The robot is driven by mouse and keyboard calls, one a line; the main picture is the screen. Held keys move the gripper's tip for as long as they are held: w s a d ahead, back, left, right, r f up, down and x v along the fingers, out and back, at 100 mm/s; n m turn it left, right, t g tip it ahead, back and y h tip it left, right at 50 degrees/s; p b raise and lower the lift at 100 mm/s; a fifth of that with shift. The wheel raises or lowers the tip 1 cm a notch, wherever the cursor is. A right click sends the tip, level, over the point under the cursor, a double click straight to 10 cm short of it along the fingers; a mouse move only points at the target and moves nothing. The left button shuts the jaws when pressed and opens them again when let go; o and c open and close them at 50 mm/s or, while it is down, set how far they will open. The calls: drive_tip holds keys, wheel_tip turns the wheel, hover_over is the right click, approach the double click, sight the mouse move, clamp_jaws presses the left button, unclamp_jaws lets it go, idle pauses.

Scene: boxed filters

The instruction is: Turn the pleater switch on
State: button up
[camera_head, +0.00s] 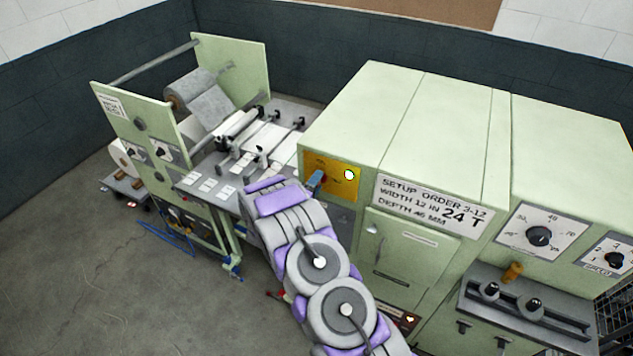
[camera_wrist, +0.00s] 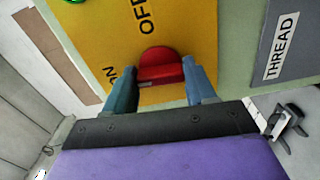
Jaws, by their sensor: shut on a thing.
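The yellow switch panel (camera_head: 341,191) is on the front of the green machine, left of the setup order sign. In the wrist view the yellow panel (camera_wrist: 185,30) carries the words OFF and ON, the latter partly covered. A red switch handle (camera_wrist: 160,68) sits between my two blue-grey fingers. My gripper (camera_wrist: 161,72) is shut on this handle, one finger on each side. In the head view my gripper (camera_head: 316,181) is at the left part of the panel and hides the handle. I cannot tell which position the switch is in.
The setup order sign (camera_head: 431,205) is farther right. A roll stand (camera_head: 125,120) and a feed table (camera_head: 215,185) are at the left. The floor (camera_head: 100,240) at the lower left is mostly clear.

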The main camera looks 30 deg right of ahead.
drive_tip(key=shift+w+a+n, duration=0.1)
drive_tip(key=shift+a+n, duration=0.1)
drive_tip(key=shift+n, duration=0.3)
drive_tip(key=o, duration=0.6)
drive_tip(key=shift+o, duration=1.4)
drive_tip(key=shift+w+f, duration=0.2)
drive_tip(key=shift+o, duration=0.7)
drive_tip(key=shift+s+r, duration=0.15)
drive_tip(key=shift+s, duration=0.05)
drive_tip(key=shift+a, duration=0.15)
drive_tip(key=b+v, duration=0.2)
drive_tip(key=v, duration=1.5)
drive_tip(key=shift+s+a+b, duration=0.1)
drive_tip(key=shift+b, duration=0.2)
